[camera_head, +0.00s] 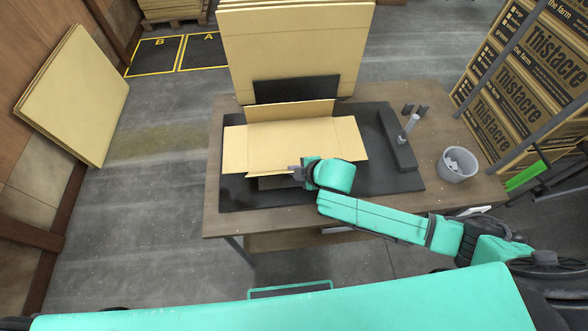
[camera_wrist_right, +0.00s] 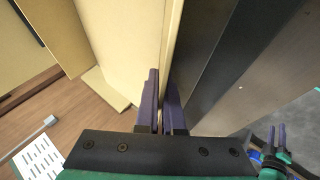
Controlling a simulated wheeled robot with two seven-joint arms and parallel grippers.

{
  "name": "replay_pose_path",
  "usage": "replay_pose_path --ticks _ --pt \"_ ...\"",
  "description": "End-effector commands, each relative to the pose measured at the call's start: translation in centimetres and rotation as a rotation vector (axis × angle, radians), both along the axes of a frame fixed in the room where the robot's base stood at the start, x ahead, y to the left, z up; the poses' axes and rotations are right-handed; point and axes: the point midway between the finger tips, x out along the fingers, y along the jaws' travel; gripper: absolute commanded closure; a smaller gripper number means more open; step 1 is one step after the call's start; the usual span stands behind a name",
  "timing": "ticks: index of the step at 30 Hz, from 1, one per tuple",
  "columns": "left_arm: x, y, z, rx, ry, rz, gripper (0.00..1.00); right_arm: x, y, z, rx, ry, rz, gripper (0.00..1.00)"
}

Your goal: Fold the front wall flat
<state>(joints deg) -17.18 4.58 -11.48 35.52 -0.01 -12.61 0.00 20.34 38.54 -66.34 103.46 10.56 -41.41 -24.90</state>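The tan cardboard box (camera_head: 285,134) lies unfolded on the black mat (camera_head: 235,190) on the workbench, its panels spread out. Its front wall (camera_head: 262,172) is at the near edge, and a dark gap shows below it. My right gripper (camera_head: 298,172) is at this wall, right of its middle. In the right wrist view its purple fingers (camera_wrist_right: 161,100) are close together around the thin wall edge (camera_wrist_right: 170,65), which runs between them. My left gripper (camera_wrist_right: 277,136) shows small at the lower right of that view; its finger gap is too small to judge.
A black holder with a grey rod (camera_head: 408,128) stands right of the box. A grey bin (camera_head: 457,165) is at the right end of the bench (camera_head: 440,105). Stacked cardboard sheets (camera_head: 295,45) stand behind. Printed cartons (camera_head: 525,75) are on the right.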

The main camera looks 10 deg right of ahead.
Motion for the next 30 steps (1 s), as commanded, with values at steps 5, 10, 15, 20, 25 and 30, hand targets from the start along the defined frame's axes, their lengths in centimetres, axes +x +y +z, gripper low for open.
replay_pose_path --ticks 5,10,15,20,25,30 --pt "0.0 0.0 0.0 0.0 0.0 0.0 0.65 0.0 0.0 0.0 -0.001 -0.001 0.0 0.65" --pt "0.0 0.0 0.0 0.0 0.0 0.0 0.65 0.0 0.0 0.0 -0.001 0.0 -0.001 0.65" --pt "0.0 0.0 0.0 0.0 0.0 0.0 0.65 -0.3 -0.3 0.4 -0.002 0.0 -0.001 0.65" --pt "0.0 0.0 0.1 0.0 0.0 0.0 0.65 -1.7 -1.3 2.4 -0.002 -0.001 0.002 0.65" --pt "0.0 0.0 -0.1 0.0 0.0 0.001 0.65 -4.1 -3.0 5.6 -0.004 0.0 0.001 0.65" --pt "0.0 0.0 -0.3 0.0 0.0 0.001 0.65 -6.5 -4.7 8.9 -0.006 -0.001 0.001 0.65"
